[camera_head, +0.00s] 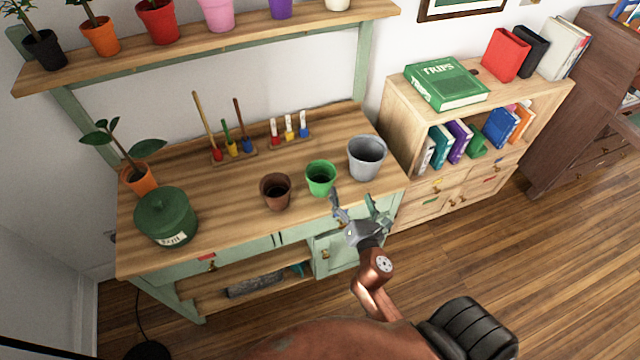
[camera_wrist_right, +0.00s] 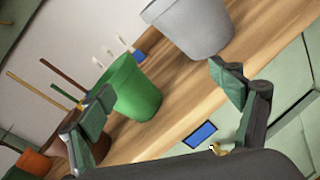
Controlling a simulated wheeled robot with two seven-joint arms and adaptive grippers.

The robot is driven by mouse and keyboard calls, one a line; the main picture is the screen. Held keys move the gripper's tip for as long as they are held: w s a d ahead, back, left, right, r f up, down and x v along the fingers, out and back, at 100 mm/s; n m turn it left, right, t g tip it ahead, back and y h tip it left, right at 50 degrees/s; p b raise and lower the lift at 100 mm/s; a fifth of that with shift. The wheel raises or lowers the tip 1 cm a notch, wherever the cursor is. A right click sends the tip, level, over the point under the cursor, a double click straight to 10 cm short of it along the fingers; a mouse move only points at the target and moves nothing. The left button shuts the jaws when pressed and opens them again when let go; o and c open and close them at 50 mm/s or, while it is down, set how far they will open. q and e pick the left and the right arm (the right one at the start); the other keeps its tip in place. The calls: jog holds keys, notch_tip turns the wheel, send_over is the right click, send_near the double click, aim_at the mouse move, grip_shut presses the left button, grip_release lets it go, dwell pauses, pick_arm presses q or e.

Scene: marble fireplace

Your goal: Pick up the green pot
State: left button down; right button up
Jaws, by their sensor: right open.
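The green pot (camera_head: 320,179) stands upright and empty near the front edge of the wooden bench top (camera_head: 232,232), between a brown pot (camera_head: 275,192) and a grey metal pot (camera_head: 367,158). My right gripper (camera_head: 360,205) is open and empty, just in front of the bench edge, to the right of the green pot and apart from it. In the right wrist view the green pot (camera_wrist_right: 132,88) shows ahead between the two fingers, nearer the left finger, which partly overlaps its left side. The grey pot (camera_wrist_right: 192,22) is beyond the fingers at the top. My left gripper is not in view.
A dark green lidded tin (camera_head: 166,216) and a potted plant (camera_head: 139,176) stand at the bench's left. Coloured tools in wooden holders (camera_head: 235,153) stand at the back. A shelf with several pots (camera_head: 200,37) hangs above. A bookcase (camera_head: 408,110) is at right.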

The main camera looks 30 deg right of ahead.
aim_at(328, 186)
jog(key=w+a+n, duration=0.1)
jog(key=n, duration=0.1)
jog(key=w+a+r+n+t+y, duration=0.1)
jog(key=a+n, duration=0.1)
jog(key=w+a+n+t+y, duration=0.1)
jog(key=n, duration=0.1)
jog(key=shift+w+a+r+n, duration=0.15)
jog(key=shift+a+r+n, duration=0.05)
jog(key=shift+r+n, duration=0.1)
jog(key=shift+w+a+n, duration=0.2)
jog(key=shift+w+n, duration=0.1)
jog(key=shift+w, duration=0.05)
jog(key=shift+w+d+y, duration=0.1)
jog(key=shift+w+y, duration=0.2)
jog(key=shift+w, duration=0.6)
jog(key=x, duration=0.5)
jog(key=shift+w+f+b, duration=0.3)
jog(key=shift+b, duration=0.05)
jog(key=shift+c, duration=0.2)
jog(key=c, duration=1.2)
jog(key=shift+r, duration=0.1)
